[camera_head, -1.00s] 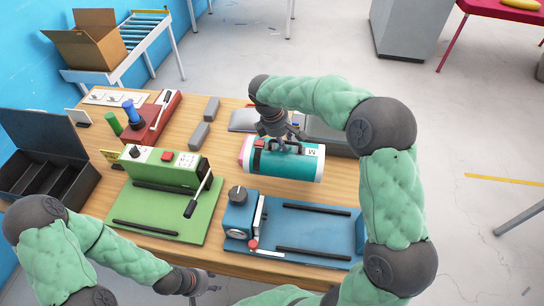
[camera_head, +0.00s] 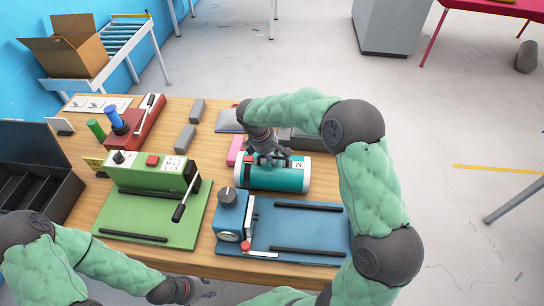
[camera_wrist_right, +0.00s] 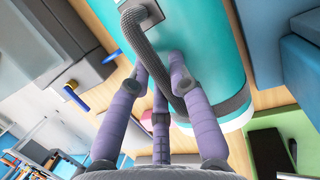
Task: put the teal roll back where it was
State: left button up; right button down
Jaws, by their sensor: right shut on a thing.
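The teal roll (camera_head: 285,180), with white ends and a dark strap handle, lies lengthwise across the picture at the middle of the wooden table. My right gripper (camera_head: 268,158) is above it, shut on its handle. In the right wrist view the purple fingers (camera_wrist_right: 160,68) close around the grey woven handle (camera_wrist_right: 150,52), beside the teal side of the roll (camera_wrist_right: 205,50). I cannot tell whether the roll touches the table. My left gripper (camera_head: 203,291) is low at the table's front edge, away from the roll; its fingers are too small to read.
A blue machine (camera_head: 310,232) stands just in front of the roll, a green machine (camera_head: 150,215) to its left. A pink item (camera_head: 236,150) and grey blocks (camera_head: 186,137) lie behind and left. A red machine (camera_head: 140,128) and black open case (camera_head: 60,195) stand farther left.

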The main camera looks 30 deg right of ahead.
jog(key=shift+f, duration=0.15)
jog(key=c, duration=1.1)
grip_release()
jog(key=shift+c, duration=0.2)
